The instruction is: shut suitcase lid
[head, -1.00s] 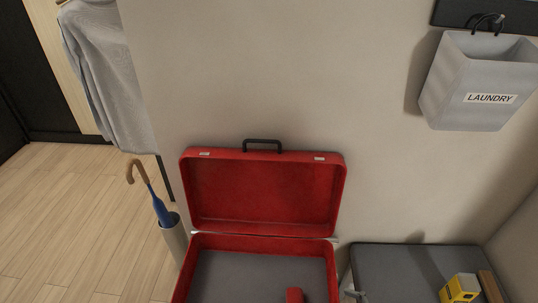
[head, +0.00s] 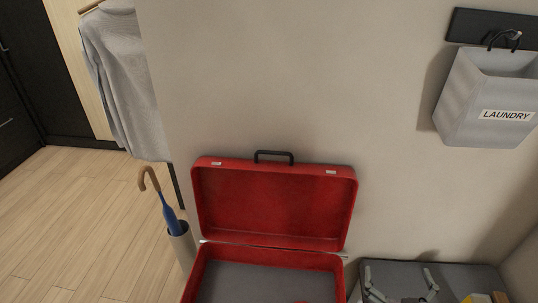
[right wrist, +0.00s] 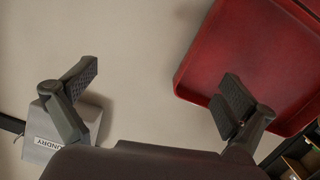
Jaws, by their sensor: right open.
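The red suitcase stands open in the head view, its lid (head: 272,203) raised against the wall with a black handle (head: 274,156) on the top edge. Its grey-lined base (head: 262,283) is cut off by the lower frame edge. My right gripper (head: 400,272) is open and empty to the right of the suitcase, above the grey bench. In the right wrist view the gripper (right wrist: 160,95) has its fingers spread, and the lid (right wrist: 250,60) shows behind the finger at the right. My left gripper is not in view.
A grey bench top (head: 455,275) lies right of the suitcase, with a yellow item (head: 475,299) near its front. A laundry bag (head: 487,100) hangs on the wall. An umbrella (head: 168,212) stands in a holder (head: 182,244) left of the suitcase.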

